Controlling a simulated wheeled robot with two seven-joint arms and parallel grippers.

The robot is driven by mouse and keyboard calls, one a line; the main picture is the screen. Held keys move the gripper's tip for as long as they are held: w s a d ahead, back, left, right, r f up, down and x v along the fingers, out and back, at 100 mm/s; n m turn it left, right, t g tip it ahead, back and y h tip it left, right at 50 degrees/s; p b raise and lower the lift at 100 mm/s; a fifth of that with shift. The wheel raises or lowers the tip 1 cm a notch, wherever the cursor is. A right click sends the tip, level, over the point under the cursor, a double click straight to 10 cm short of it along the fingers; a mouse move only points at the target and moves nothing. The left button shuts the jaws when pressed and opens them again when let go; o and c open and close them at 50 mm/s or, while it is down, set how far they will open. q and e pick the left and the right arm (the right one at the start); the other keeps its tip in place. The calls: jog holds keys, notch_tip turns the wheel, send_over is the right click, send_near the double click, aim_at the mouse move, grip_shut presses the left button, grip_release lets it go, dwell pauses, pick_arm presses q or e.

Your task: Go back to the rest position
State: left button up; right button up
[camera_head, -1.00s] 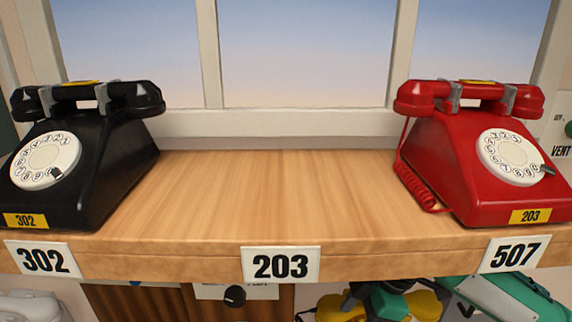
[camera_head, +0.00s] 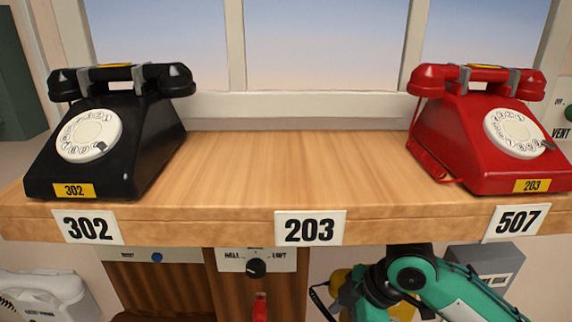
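My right arm (camera_head: 430,280), teal and black, comes in at the lower right, below the shelf's front edge. Its dark wrist end (camera_head: 365,295) is in front of something yellow, and no gripper fingers can be made out there. My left arm and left gripper are not in view. A black dial phone (camera_head: 140,140) with label 302 stands on the left of the wooden shelf (camera_head: 290,170). A red dial phone (camera_head: 460,130) with label 203 stands on the right. Both handsets lie on their cradles.
Plates 302 (camera_head: 88,227), 203 (camera_head: 310,228) and 507 (camera_head: 516,222) are on the shelf's front edge. Below are a panel with a black knob (camera_head: 256,267), a blue button (camera_head: 157,257), a yellow object (camera_head: 338,283) and a white device (camera_head: 45,297). The shelf's middle is clear.

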notch_tip(320, 180, down, 6)
jog(key=s+a+m+t, duration=0.1)
jog(key=s+m, duration=0.1)
jog(key=m, duration=0.1)
jog(key=s+d+f+m+t+h, duration=0.2)
jog(key=s+d+f+m+h, duration=0.3)
jog(key=s+d+f+m, duration=0.85)
notch_tip(320, 180, down, 37)
jog(key=s+n+g+b, duration=0.2)
jog(key=b, duration=0.3)
pick_arm(q)
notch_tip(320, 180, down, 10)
jog(key=b, duration=0.4)
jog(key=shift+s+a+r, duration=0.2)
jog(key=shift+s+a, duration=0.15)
pick_arm(e)
jog(key=s+d+f, duration=0.2)
jog(key=s+f, duration=0.7)
jog(key=f, duration=0.3)
jog(key=s+d+f, duration=0.1)
jog(key=s+f, duration=0.8)
jog(key=f, duration=0.2)
jog(key=shift+s+d+f+g, duration=0.35)
jog(key=shift+d+f+g, duration=0.05)
